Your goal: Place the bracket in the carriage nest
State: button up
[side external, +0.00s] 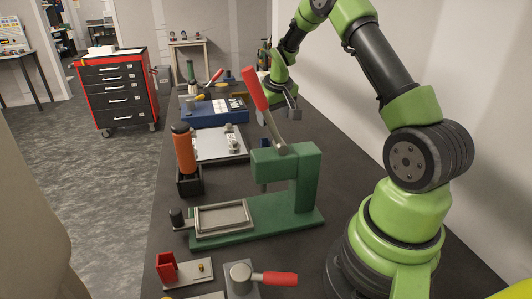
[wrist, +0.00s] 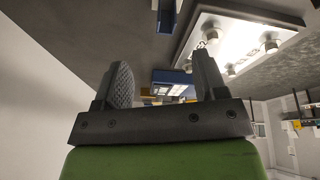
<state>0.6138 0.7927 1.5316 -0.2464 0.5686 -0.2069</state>
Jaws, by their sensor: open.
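A green press (side external: 290,180) with a red lever stands in the middle of the bench in the side view. A shallow rectangular metal frame with a black knob, likely the carriage nest (side external: 222,206), lies on its base and looks empty. A red upright piece (side external: 166,268) sits on a pale plate near the front; I cannot tell whether it is the bracket. My gripper (side external: 286,101) is behind the press, above the bench's right side. In the wrist view my gripper (wrist: 162,62) has its fingers apart with nothing between them.
A pale plate with metal fittings (side external: 215,149) lies beyond the press; it also shows in the wrist view (wrist: 240,42). An orange-handled tool (side external: 184,150) stands in a black holder. A blue box (side external: 205,113) is farther back. A red-handled clamp (side external: 270,279) is in front.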

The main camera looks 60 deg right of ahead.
aim_at(268, 140)
jog(key=w+d+f+n+y, duration=0.1)
jog(key=f+n, duration=0.2)
jog(key=n, duration=0.1)
jog(key=w+d+f+n, duration=0.1)
jog(key=f+n, duration=0.2)
jog(key=f, duration=0.1)
jog(key=w+d+f+n+y, duration=0.1)
jog(key=f+n, duration=0.2)
jog(key=n, duration=0.1)
jog(key=shift+w+f+n+y, duration=0.25)
jog(key=shift+f+n+y, duration=0.05)
jog(key=shift+f, duration=0.05)
jog(key=shift+c, duration=0.4)
jog(key=c, duration=1.1)
